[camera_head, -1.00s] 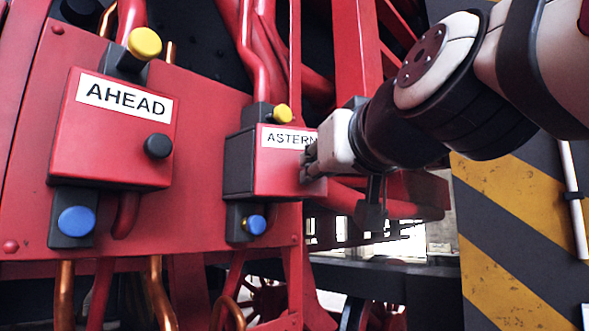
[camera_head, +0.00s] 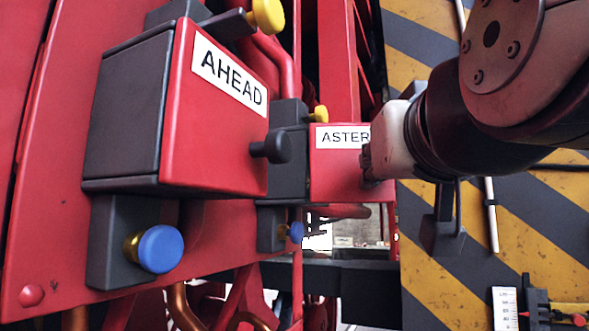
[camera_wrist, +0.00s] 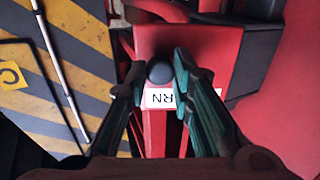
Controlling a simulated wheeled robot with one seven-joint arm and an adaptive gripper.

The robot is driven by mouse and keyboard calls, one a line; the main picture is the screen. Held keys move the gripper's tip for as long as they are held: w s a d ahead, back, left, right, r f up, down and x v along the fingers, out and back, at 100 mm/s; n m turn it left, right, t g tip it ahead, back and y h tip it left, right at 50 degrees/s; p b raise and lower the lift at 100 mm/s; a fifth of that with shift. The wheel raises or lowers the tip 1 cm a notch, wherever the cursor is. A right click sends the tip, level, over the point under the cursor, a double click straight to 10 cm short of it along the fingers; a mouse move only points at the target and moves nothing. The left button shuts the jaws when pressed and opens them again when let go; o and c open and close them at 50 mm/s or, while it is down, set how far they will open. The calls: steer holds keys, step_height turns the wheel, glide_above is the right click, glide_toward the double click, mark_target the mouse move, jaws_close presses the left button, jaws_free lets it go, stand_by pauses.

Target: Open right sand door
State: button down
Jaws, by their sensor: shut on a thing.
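The right sand door (camera_head: 330,180) is the red front of the box labelled ASTERN, on the right in the head view. My gripper (camera_head: 370,165) is at its right part and covers the end of the label. In the wrist view the same door (camera_wrist: 195,42) appears upside down, with its round black knob (camera_wrist: 160,73) between my fingertips (camera_wrist: 160,76). My gripper is shut on this knob. I cannot tell whether the door stands ajar from its dark box body (camera_head: 290,150).
The larger AHEAD box (camera_head: 215,120) with its own black knob (camera_head: 272,147) juts out close on the left. Yellow knobs sit above both boxes and blue knobs below. A yellow-and-black striped wall (camera_head: 545,215) stands behind my arm on the right.

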stand_by(0.4)
steer(key=c, duration=1.4)
jaws_free()
steer(key=shift+o, duration=0.2)
steer(key=shift+s, duration=0.1)
steer(key=s, duration=1.1)
steer(key=shift+s+a, duration=0.4)
steer(key=shift+a, duration=0.05)
steer(key=shift+f, duration=0.1)
steer(key=shift+c, duration=0.3)
